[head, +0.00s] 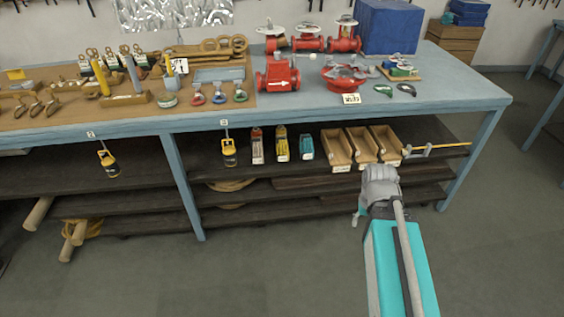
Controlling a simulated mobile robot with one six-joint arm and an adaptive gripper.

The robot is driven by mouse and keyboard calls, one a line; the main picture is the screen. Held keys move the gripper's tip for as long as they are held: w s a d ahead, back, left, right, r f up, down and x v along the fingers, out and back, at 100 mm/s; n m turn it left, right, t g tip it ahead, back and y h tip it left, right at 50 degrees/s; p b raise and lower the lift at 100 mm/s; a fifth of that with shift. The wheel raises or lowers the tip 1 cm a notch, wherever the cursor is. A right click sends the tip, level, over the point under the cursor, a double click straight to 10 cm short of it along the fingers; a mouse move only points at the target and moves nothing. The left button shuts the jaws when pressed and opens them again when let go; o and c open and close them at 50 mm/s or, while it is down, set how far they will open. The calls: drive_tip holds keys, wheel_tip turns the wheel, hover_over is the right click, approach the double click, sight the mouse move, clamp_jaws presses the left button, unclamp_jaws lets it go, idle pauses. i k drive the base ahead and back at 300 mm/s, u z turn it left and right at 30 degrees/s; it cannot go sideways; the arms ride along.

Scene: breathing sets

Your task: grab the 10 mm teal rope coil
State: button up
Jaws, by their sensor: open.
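A small teal bundle (307,146) with a pale label stands on the upper shelf under the blue bench top; it is the only teal item there, and I cannot make out its rope strands or size marking. A yellow bundle (281,143) and a red and grey one (257,146) stand to its left. My gripper (358,213) is in front of the shelves, lower and to the right of the teal bundle, apart from it. It is open and looks empty, and its fingers are small and partly hidden by my wrist.
Wooden bins (336,150) stand right of the teal bundle, with a yellow rod (440,149) beyond. Yellow padlocks (229,150) hang from the bench edge. A bench leg (183,188) stands at the left. Red valves (278,74) crowd the bench top (452,92). The front floor is clear.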

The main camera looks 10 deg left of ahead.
sight(306, 143)
drive_tip(key=u, duration=0.8)
drive_tip(key=i, duration=0.45)
drive_tip(key=z, duration=0.3)
